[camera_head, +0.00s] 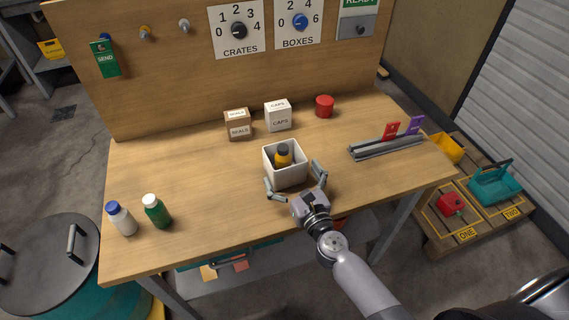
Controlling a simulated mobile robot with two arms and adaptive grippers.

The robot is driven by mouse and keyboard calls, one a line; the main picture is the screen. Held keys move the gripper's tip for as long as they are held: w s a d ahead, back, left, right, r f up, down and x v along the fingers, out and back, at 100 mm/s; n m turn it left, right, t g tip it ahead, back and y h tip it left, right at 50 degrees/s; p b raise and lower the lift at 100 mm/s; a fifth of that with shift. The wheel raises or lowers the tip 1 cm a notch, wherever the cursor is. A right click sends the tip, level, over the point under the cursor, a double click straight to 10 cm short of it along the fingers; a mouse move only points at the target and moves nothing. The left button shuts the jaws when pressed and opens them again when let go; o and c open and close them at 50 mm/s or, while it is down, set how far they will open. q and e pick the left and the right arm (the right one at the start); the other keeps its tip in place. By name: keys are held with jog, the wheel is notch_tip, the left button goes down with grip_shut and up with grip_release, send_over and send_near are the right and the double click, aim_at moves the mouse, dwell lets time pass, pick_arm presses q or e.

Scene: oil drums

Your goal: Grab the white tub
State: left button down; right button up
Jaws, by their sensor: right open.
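The white tub (288,178) is a square open container near the middle of the wooden table. A dark bottle with an orange-yellow top (283,156) stands inside it. My right gripper (295,182) is open at the tub's near side. One finger is beside the tub's lower left, the other beside its right side. I cannot tell whether either finger touches the tub. My left gripper is not in view.
Behind the tub stand a brown box (238,125), a white caps box (279,117) and a red cylinder (325,106). A grey rail (388,147) lies to the right. A white bottle (121,219) and a green bottle (156,212) stand at left. The table between is clear.

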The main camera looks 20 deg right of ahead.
aim_at(287, 164)
jog(key=shift+w+a, duration=0.1)
jog(key=shift+w, duration=2.65)
jog(key=shift+s+r, duration=0.1)
jog(key=c, duration=1.2)
jog(key=shift+p, duration=0.3)
